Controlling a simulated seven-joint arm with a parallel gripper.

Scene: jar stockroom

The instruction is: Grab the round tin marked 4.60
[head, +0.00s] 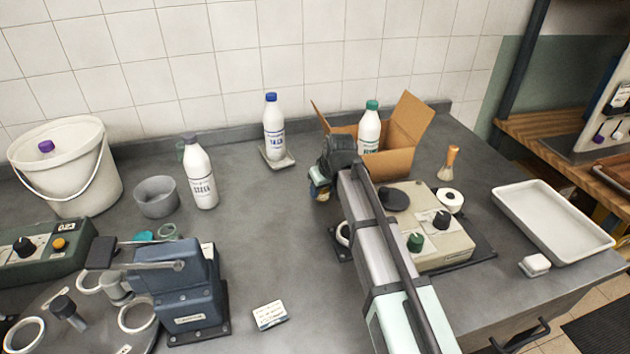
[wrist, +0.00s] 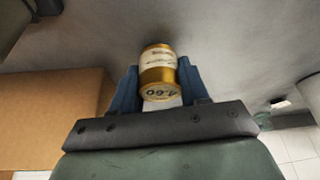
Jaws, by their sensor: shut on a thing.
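The round gold tin (wrist: 157,74) has a pale label band and "4.60" on the end facing the wrist camera. It sits between the two blue fingers of my gripper (wrist: 158,66), which is shut on it. In the head view my gripper (head: 320,184) is low over the counter, in front of the cardboard box. The tin cannot be made out clearly there, and I cannot tell whether it touches the counter.
The open cardboard box (head: 398,158) with a green-capped bottle (head: 369,130) stands just behind my gripper. A blue-capped bottle (head: 273,128) stands to its left. A beige control unit (head: 440,240) is at right. The counter's middle (head: 255,235) is mostly clear.

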